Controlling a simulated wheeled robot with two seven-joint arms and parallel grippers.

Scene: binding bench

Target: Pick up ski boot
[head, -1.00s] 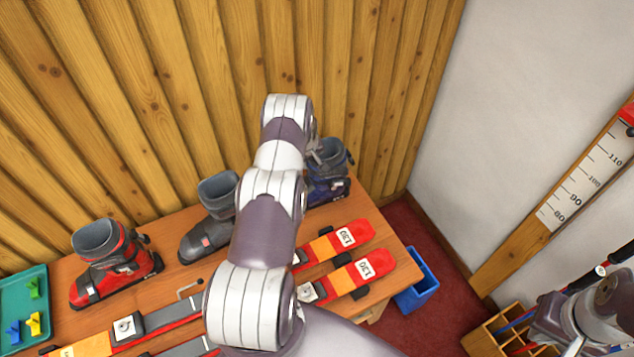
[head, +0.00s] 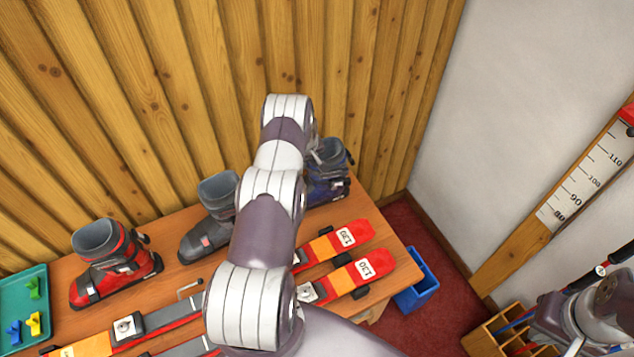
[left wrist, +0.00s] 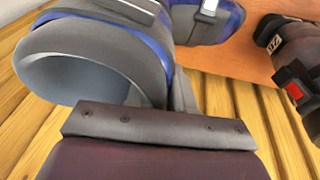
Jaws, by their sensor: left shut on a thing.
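A blue and grey ski boot (head: 328,188) stands upright at the back right of the wooden bench, partly hidden behind my left arm. My left gripper (head: 317,153) is shut on the boot's upper cuff. In the left wrist view the boot's open grey cuff with blue trim (left wrist: 95,50) is large and close, its rim at the gripper's fingers (left wrist: 170,98). A dark grey boot (head: 208,222) and a red and grey boot (head: 112,264) stand further left on the bench. My right gripper (head: 590,322) is at the lower right, its jaws unclear.
Red and orange skis (head: 335,262) lie on the bench (head: 190,276) in front of the boots. A green tray (head: 12,290) is at the far left. A blue bin (head: 418,282) and a wooden rack (head: 490,338) stand beyond the right end. A plank wall (head: 150,110) rises behind.

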